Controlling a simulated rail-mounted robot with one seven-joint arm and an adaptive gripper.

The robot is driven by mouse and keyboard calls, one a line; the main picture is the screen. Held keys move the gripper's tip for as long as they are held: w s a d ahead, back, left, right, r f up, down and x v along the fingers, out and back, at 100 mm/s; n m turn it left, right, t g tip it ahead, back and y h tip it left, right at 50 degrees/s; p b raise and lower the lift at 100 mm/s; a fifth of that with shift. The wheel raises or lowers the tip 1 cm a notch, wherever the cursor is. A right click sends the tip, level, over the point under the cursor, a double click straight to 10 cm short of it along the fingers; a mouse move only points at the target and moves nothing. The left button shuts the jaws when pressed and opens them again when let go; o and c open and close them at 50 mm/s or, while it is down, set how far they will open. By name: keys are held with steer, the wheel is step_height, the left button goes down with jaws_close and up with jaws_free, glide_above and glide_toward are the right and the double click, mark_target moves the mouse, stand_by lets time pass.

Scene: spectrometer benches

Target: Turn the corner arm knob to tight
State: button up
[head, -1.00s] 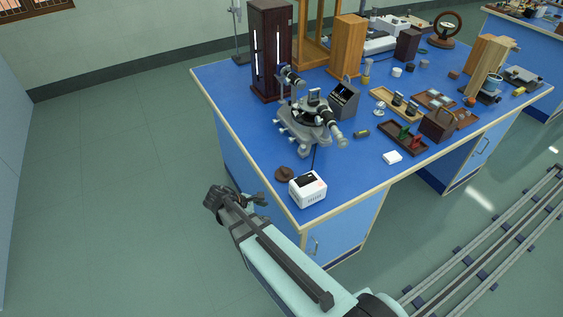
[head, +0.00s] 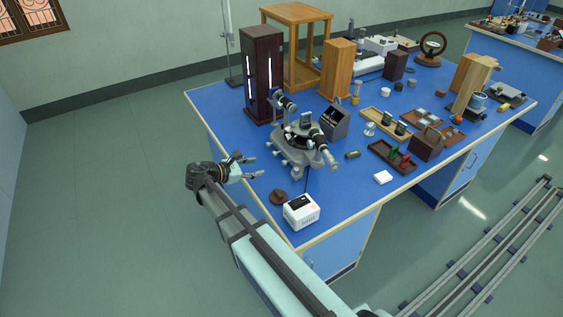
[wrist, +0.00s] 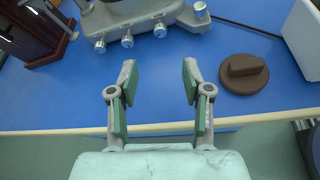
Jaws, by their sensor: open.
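The spectrometer (head: 300,145), a grey and black instrument with a telescope tube, stands on the blue bench near its left corner. In the wrist view several silver knobs show along the near edge of its base (wrist: 150,12): one at left, one in the middle (wrist: 127,39), one at right (wrist: 160,29), and another at the far right (wrist: 200,10). I cannot tell which is the corner arm knob. My gripper (head: 252,165) is open and empty by the bench's left edge. In the wrist view its fingers (wrist: 158,85) point toward the knobs, apart from them.
A brown round block (wrist: 243,72) lies right of my fingers. A white box (head: 301,211) stands at the near corner, with a dark cable behind it. A dark wooden cabinet (head: 262,75) stands behind the spectrometer. The bench's pale edge (wrist: 60,132) runs under my gripper.

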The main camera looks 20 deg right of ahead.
mark_target(283, 162)
steer(key=p+x, duration=0.3)
steer(key=x, duration=1)
steer(key=shift+d, duration=0.3)
jaws_close()
